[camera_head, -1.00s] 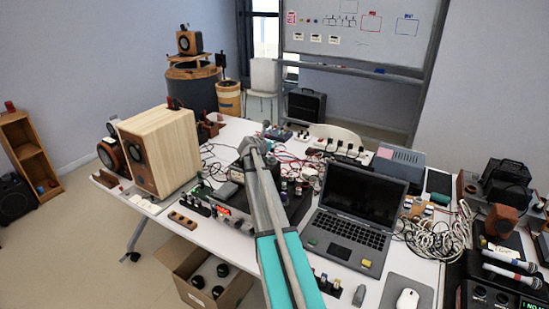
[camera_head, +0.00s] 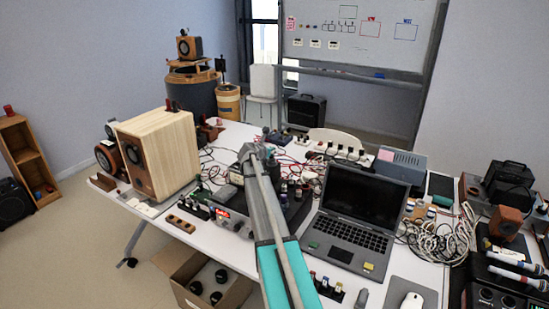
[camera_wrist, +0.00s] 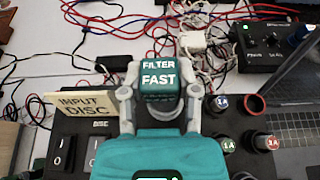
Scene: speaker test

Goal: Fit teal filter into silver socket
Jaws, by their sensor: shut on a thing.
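The teal filter (camera_wrist: 160,80), a block lettered "FILTER FAST", is between the two grey fingers of my gripper (camera_wrist: 161,92) in the wrist view. My gripper is shut on it above a dark device panel (camera_wrist: 75,125). A grey round rim shows just below the filter; I cannot tell whether it is the silver socket or whether the filter touches it. In the head view my gripper (camera_head: 254,152) is over the middle of the table, and the filter cannot be made out there.
Several fuse-like caps (camera_wrist: 225,144) and an empty red-rimmed socket (camera_wrist: 253,104) are right of my gripper. An "INPUT DISC" card (camera_wrist: 80,104) stands on the left. Loose cables (camera_wrist: 95,30) lie behind. The open laptop (camera_head: 355,215) is on the right, a wooden speaker (camera_head: 155,155) on the left.

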